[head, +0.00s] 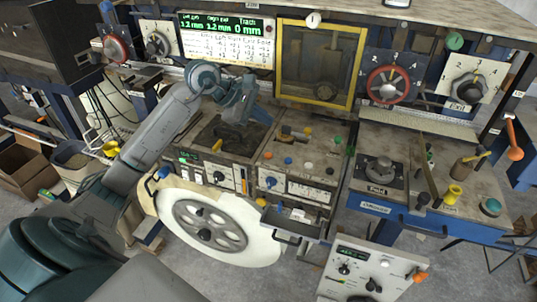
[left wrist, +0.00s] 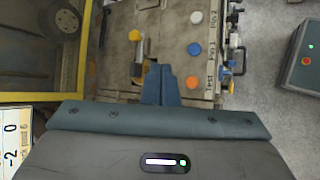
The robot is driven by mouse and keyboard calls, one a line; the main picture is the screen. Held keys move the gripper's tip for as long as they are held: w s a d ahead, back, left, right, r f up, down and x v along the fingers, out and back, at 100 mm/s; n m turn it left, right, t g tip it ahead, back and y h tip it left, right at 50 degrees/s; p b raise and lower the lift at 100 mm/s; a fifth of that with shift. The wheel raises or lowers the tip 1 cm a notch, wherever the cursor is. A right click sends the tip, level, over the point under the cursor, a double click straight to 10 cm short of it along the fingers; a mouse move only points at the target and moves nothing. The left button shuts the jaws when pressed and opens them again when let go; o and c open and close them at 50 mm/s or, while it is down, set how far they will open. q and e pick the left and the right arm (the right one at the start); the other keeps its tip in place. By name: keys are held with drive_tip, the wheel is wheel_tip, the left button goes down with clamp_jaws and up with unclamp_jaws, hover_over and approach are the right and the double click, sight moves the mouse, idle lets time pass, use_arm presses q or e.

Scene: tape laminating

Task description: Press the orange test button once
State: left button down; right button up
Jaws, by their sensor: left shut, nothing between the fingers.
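The orange test button (left wrist: 192,82) is a round button on the worn wooden console top, beside a "Test" label in the left wrist view. It shows small in the head view (head: 268,155), at the left end of a button row. My left gripper (left wrist: 158,88) is shut and empty. In the wrist view its blue-grey fingers show just left of the orange button, apart from it in the picture. In the head view the left gripper (head: 238,122) is over the console, up and left of the button. The height of its tips above the console is unclear. My right gripper is not in view.
A blue button (left wrist: 194,49) and a white button (left wrist: 196,17) continue the row. A yellow-handled lever (left wrist: 135,36) stands near the fingers. A yellow-framed window (head: 315,62) rises behind. A large white wheel (head: 255,240) is in front of the console.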

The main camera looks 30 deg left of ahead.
use_arm(q)
drive_tip(key=shift+f, duration=0.1)
drive_tip(key=b, duration=0.4)
hover_over(268, 156)
drive_tip(key=a, duration=0.1)
wheel_tip(268, 156, down, 8)
drive_tip(key=shift+s+r, duration=0.1)
drive_tip(key=shift+r, duration=0.05)
drive_tip(key=shift+f+b, duration=0.55)
drive_tip(key=shift+b, duration=0.15)
idle(0.5)
idle(0.7)
drive_tip(key=shift+f+b, duration=0.35)
drive_tip(key=shift+b, duration=0.35)
